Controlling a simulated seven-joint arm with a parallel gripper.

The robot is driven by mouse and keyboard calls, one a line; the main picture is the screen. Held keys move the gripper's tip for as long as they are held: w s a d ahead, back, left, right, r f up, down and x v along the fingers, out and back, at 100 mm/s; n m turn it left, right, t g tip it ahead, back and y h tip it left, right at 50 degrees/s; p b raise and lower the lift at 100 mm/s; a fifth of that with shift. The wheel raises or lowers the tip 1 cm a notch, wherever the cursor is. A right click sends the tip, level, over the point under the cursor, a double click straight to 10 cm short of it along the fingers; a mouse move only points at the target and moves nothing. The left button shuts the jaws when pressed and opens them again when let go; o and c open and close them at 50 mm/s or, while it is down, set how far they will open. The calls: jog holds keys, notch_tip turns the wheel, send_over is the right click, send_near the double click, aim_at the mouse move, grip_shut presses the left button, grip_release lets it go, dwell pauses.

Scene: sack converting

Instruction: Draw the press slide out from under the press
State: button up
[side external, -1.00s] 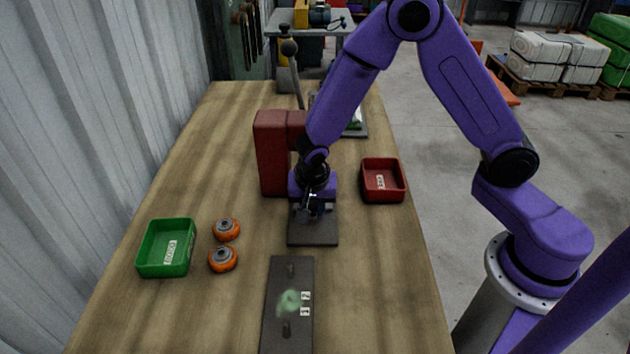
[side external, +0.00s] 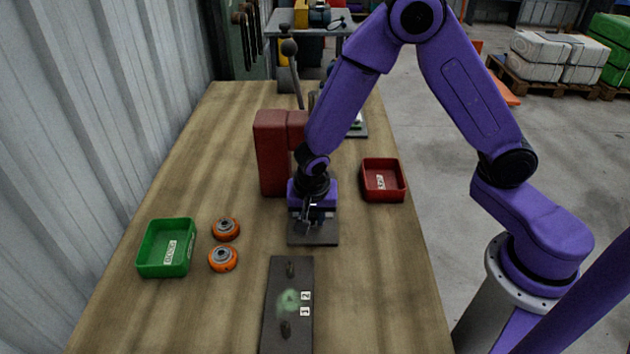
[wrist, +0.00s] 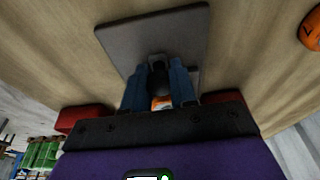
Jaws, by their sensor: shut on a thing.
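The red press (side external: 272,150) stands at the middle of the bench, its lever (side external: 297,75) upright. A flat dark grey plate (side external: 313,239) reaches out at the press's near side and also shows in the wrist view (wrist: 150,38). My gripper (side external: 312,220) points down over this plate, in front of the press. In the wrist view my gripper (wrist: 159,82) is shut on a dark upright grip, seemingly of the press slide. The arm and fingers hide most of the slide, and I cannot tell where it meets the plate.
A green bin (side external: 167,248) and two orange-and-grey round parts (side external: 224,258) are at left. A red bin (side external: 382,181) stands close on the right. A dark board (side external: 288,325) with pegs and a green smear lies in front. Bare bench lies between plate and board.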

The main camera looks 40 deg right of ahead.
aim_at(312, 235)
jog(key=shift+s+a+f, duration=0.2)
jog(key=shift+s+a, duration=0.95)
jog(key=shift+s, duration=0.15)
jog(key=o, duration=0.8)
jog(key=shift+o, duration=0.2)
jog(key=shift+w+r, duration=0.1)
jog(key=shift+w, duration=0.05)
jog(key=shift+a+r, duration=0.15)
jog(key=shift+r, duration=0.3)
jog(key=shift+v, duration=2.45)
